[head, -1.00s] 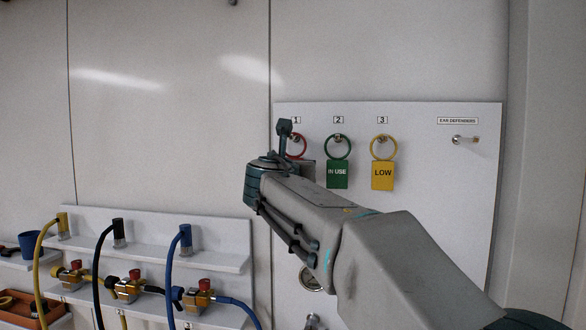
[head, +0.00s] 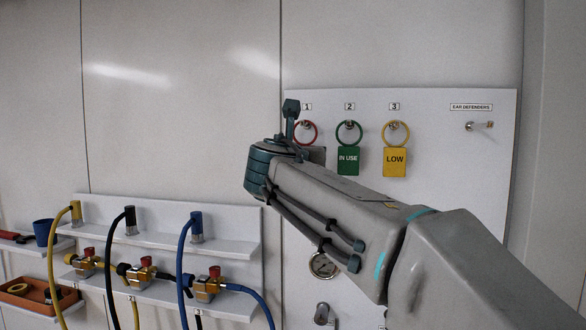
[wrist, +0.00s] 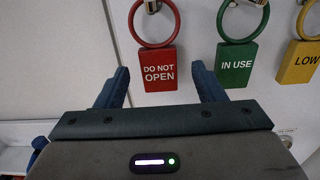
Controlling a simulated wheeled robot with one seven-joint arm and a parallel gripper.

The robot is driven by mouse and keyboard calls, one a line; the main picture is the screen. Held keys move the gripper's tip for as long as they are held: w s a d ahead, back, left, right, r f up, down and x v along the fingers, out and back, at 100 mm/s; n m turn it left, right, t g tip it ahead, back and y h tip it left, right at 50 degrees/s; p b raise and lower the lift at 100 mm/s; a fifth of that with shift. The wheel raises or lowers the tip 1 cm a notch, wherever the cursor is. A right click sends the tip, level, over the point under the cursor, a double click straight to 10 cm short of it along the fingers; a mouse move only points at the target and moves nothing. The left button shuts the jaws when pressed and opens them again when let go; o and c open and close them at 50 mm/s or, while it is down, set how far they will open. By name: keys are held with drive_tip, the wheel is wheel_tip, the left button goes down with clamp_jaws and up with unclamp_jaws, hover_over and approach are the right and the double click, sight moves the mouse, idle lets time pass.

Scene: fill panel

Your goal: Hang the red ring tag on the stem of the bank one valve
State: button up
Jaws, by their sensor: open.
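The red ring tag (wrist: 158,70), marked DO NOT OPEN, hangs by its ring from the hook under label 1. In the head view its red ring (head: 307,132) shows, and my arm hides most of its plate. My gripper (wrist: 162,82) is open and empty, its fingers either side of the red plate's lower part in the wrist view; whether they touch it I cannot tell. In the head view the brass valves with red tops, left (head: 87,262), middle (head: 142,272) and right (head: 207,285), sit at lower left.
A green IN USE tag (head: 348,160) and a yellow LOW tag (head: 395,161) hang to the right on the white board (head: 450,210). An empty peg (head: 480,126) is under EAR DEFENDERS. Yellow, black and blue hoses (head: 180,270) loop before the valve shelf. An orange tray (head: 38,297) is at far left.

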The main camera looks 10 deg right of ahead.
drive_tip(key=b+v, duration=0.1)
drive_tip(key=v, duration=0.8)
drive_tip(key=shift+s+b, duration=0.2)
drive_tip(key=shift+b, duration=0.2)
